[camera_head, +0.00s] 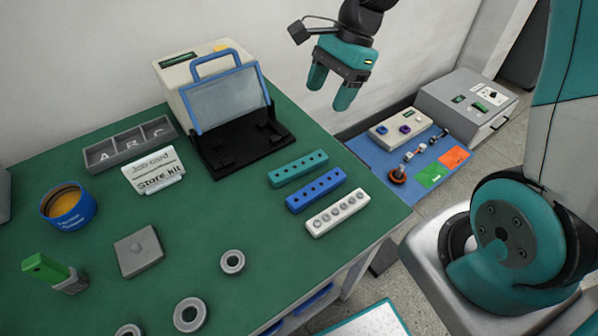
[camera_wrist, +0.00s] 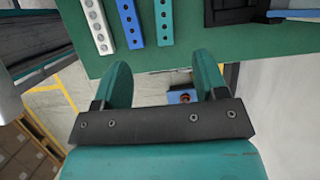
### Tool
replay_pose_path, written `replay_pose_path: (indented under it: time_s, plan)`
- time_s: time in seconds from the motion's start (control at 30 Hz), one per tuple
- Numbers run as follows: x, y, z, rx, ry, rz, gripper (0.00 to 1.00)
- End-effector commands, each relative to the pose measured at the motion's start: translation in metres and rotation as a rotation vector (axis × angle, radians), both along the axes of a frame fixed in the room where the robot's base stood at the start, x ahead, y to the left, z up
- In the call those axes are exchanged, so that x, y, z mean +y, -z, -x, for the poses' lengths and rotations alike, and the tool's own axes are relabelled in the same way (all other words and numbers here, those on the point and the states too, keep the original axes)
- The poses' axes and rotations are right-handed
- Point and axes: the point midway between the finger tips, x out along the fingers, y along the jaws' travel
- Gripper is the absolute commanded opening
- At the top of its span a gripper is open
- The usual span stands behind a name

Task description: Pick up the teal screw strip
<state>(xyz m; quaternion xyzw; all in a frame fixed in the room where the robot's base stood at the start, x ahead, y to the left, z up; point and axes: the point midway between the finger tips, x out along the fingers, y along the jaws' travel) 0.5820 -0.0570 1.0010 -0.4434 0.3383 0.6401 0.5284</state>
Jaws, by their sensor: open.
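The teal screw strip (camera_head: 298,169) lies flat on the green table, with a row of dark holes along its top. It is the farthest back of three parallel strips in the head view. In the wrist view the teal strip (camera_wrist: 164,22) stands at the top, ahead of the fingers and right of the other two. My gripper (camera_head: 329,92) is open and empty, up in the air beyond the table's back right edge. Its teal fingers (camera_wrist: 163,80) point toward the table in the wrist view, with a clear gap between them and the strip.
A blue strip (camera_head: 316,189) and a white strip (camera_head: 338,212) lie just in front of the teal one. A black fixture with a blue-framed clear guard (camera_head: 230,98) stands to the left. A lower blue surface (camera_head: 410,170) with parts lies past the table edge.

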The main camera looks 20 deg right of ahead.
Motion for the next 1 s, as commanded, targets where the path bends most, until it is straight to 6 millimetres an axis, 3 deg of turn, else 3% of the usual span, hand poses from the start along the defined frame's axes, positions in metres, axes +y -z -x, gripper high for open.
replay_pose_path:
  time_s: [0.17,0.6,0.87,1.0]
  plan:
    - [-0.003,0.021,-0.005,0.040,0.088,-0.001,0.66]
    - [0.033,0.106,0.001,0.042,0.085,0.001,0.66]
    - [0.040,0.125,0.001,0.038,0.086,0.001,0.66]
    - [0.048,0.144,0.002,0.040,0.084,0.002,0.66]
